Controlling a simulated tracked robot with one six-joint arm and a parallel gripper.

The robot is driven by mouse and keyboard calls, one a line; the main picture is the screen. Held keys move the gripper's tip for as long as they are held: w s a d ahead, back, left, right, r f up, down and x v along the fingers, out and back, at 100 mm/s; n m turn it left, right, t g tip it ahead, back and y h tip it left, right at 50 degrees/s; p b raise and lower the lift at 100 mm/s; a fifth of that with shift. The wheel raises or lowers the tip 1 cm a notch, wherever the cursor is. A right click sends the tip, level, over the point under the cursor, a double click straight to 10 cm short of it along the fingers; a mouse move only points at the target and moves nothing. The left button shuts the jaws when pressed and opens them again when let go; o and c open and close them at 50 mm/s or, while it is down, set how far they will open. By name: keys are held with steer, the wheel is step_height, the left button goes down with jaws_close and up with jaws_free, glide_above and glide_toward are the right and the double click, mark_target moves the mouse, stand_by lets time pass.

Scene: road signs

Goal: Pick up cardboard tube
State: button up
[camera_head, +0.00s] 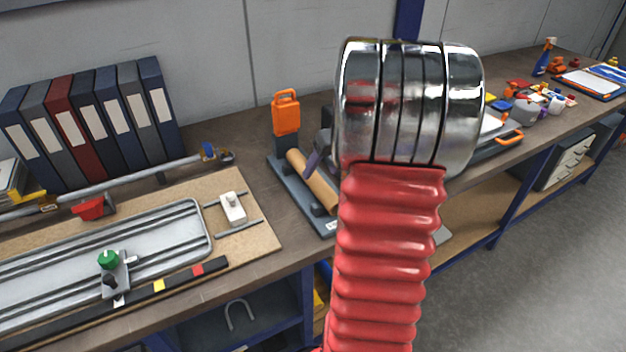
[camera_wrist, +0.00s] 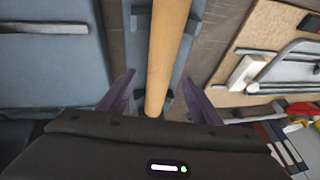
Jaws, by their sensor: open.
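The cardboard tube (camera_head: 312,182) is a plain brown cylinder lying in a grey holder (camera_head: 296,199) on the workbench. In the head view my arm hides part of the holder. In the wrist view the tube (camera_wrist: 166,50) runs from the top edge down to between my fingers. My gripper (camera_wrist: 162,92) is open, with one purple finger on each side of the tube's near end. Gaps show between the fingers and the tube. In the head view only a purple finger (camera_head: 317,160) shows clearly, close over the tube.
A cutting machine on a board (camera_head: 255,240) lies to the left. Binders (camera_head: 92,125) stand at the back left. Several small items, including a spray bottle (camera_head: 544,57), lie at the far right.

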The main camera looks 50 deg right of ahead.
mark_target(318, 176)
steer(key=shift+x, duration=2.55)
steer(key=shift+s, duration=0.15)
steer(key=shift+c, duration=0.6)
steer(key=c, duration=1.1)
steer(key=shift+r, duration=0.1)
step_height(318, 176, up, 28)
